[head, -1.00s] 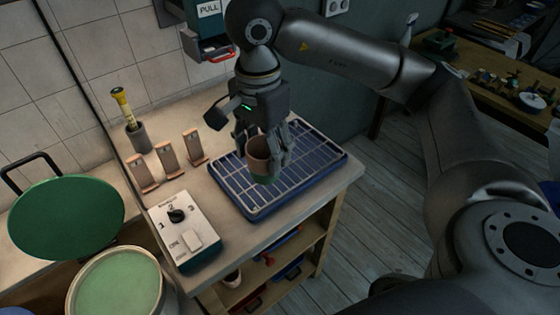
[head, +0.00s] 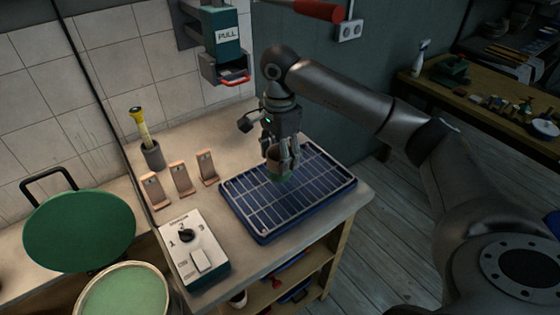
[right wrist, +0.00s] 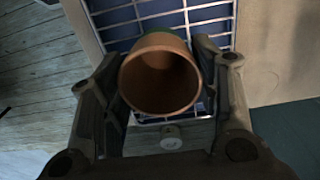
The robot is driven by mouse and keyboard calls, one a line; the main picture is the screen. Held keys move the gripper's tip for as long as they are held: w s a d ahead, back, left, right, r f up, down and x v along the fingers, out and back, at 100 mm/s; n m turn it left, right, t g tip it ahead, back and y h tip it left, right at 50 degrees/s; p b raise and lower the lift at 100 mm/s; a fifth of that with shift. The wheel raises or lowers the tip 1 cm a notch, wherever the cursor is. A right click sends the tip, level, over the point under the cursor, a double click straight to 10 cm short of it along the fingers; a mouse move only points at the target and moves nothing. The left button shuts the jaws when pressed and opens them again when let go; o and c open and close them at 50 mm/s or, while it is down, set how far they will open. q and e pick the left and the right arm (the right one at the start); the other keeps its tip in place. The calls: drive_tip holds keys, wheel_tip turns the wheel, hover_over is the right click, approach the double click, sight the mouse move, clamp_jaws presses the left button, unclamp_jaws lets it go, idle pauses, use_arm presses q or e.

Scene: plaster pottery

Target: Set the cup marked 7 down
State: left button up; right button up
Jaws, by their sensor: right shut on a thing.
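The cup (head: 279,172) is terracotta with a green lower part. I cannot tell whether the cup's base touches the grid. No mark 7 can be read on it. My left gripper is not in view.
Left of the rack stand several small wooden holders (head: 181,178) and a grey pot with a yellow-handled tool (head: 153,154). A control box with a dial (head: 194,250) is in front. A green PULL dispenser (head: 228,50) hangs behind. Most of the rack is bare.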

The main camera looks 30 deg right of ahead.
drive_tip(key=shift+w+d+f, duration=0.1)
drive_tip(key=shift+w+f, duration=0.05)
drive_tip(key=shift+f, duration=0.1)
drive_tip(key=f, duration=0.1)
drive_tip(key=f+p, duration=0.1)
drive_tip(key=f, duration=0.1)
drive_tip(key=shift+w+d+p, duration=0.15)
drive_tip(key=shift+w+p, duration=0.1)
drive_tip(key=shift+p, duration=0.15)
drive_tip(key=shift+f, duration=0.45)
drive_tip(key=shift+f, duration=0.15)
drive_tip(key=o, duration=1.1)
